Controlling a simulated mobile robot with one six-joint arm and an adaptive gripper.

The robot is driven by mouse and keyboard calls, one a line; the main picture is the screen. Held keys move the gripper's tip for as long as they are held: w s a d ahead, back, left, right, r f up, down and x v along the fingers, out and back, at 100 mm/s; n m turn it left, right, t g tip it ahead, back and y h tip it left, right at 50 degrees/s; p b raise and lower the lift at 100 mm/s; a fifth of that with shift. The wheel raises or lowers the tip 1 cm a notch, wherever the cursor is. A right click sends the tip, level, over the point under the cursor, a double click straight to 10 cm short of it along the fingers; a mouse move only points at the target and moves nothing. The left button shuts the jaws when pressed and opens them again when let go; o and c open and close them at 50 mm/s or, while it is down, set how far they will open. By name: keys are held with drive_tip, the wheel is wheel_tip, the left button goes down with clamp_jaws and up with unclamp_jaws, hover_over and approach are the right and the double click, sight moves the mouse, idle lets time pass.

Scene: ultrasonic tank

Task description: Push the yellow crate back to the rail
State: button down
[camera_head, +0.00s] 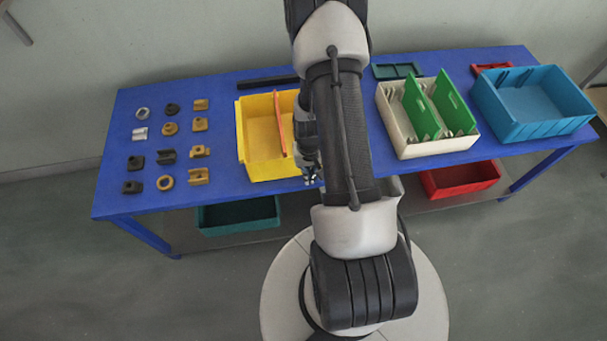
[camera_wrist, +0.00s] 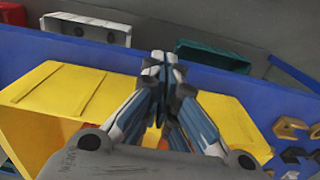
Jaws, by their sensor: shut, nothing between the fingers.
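The yellow crate (camera_head: 249,140) stands on the blue table, left of my arm, with an orange divider (camera_head: 278,122) inside. A dark rail (camera_head: 268,83) lies behind it near the table's back edge, with a narrow blue gap visible between them. My gripper (camera_head: 311,178) is shut and empty at the crate's front right corner, near the table's front edge. My arm hides part of the crate's right side. In the wrist view the shut fingertips (camera_wrist: 160,62) show in front of the yellow crate (camera_wrist: 60,88); whether they touch it I cannot tell.
Several small metal, black and brass parts (camera_head: 167,183) lie left of the crate. A cream bin (camera_head: 438,149) with green dividers and a blue bin (camera_head: 525,133) stand on the right. Teal (camera_head: 238,217) and red (camera_head: 460,181) bins sit below the table (camera_head: 210,105).

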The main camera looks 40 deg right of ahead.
drive_tip(key=w+f, duration=0.1)
drive_tip(key=f, duration=0.1)
drive_tip(key=d+f+b, duration=0.1)
drive_tip(key=f, duration=0.2)
drive_tip(key=w+f+b, duration=0.1)
drive_tip(key=f, duration=0.2)
drive_tip(key=shift+w+d+f, duration=0.25)
drive_tip(key=shift+w+d, duration=0.3)
drive_tip(key=shift+w, duration=0.2)
drive_tip(key=shift+r, duration=0.1)
